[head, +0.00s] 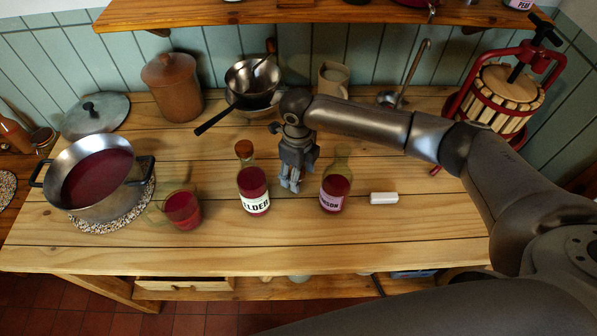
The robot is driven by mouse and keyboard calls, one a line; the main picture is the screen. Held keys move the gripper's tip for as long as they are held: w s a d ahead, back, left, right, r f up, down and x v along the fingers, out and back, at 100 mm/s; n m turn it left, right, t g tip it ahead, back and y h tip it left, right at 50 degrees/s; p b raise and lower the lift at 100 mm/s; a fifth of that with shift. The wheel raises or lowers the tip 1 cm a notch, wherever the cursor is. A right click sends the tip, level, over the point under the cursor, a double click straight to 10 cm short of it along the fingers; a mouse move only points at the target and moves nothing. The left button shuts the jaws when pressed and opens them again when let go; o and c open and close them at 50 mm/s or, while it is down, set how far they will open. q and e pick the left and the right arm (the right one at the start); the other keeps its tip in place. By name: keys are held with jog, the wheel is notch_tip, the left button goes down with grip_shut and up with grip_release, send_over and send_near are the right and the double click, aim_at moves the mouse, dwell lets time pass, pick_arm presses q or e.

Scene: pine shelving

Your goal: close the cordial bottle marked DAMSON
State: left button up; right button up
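The bottle marked DAMSON (335,190) stands upright on the pine table, right of centre. It holds dark red liquid, and only the end of its label's name shows. Its neck (343,160) is clear glass, and I see no stopper in it. The bottle marked ELDER (254,189) stands to its left with a brown cork-like stopper (244,149) in its neck. My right gripper (291,186) points down between the two bottles, apart from both. Its fingers look close together; whether they are shut or hold anything is unclear. My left gripper is out of view.
A small white block (384,198) lies right of the DAMSON bottle. A glass jug (184,211) and a pot (99,203) of red liquid stand left. Pans, a brown crock (172,86), a mug (333,80) and a red press (467,111) stand behind. The front strip is clear.

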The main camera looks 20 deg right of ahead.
jog(key=c, duration=0.8)
jog(key=shift+c, duration=0.2)
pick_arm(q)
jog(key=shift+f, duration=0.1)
pick_arm(e)
jog(key=shift+r, duration=0.2)
jog(key=shift+r+b, duration=0.25)
jog(key=shift+b, duration=0.1)
notch_tip(320, 180, up, 2)
jog(key=shift+s+r+b, duration=0.1)
jog(key=shift+r+b, duration=0.15)
jog(key=shift+b, duration=0.35)
pick_arm(q)
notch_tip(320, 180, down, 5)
jog(key=b, duration=0.3)
pick_arm(e)
jog(key=s+a+r, duration=0.2)
jog(key=s+r, duration=0.3)
jog(key=s, duration=0.1)
jog(key=s+a+r, duration=0.3)
jog(key=s+r, duration=0.1)
jog(key=s, duration=0.2)
jog(key=shift+s+a+r, duration=0.25)
jog(key=shift+s+r, duration=0.1)
jog(key=shift+s, duration=0.05)
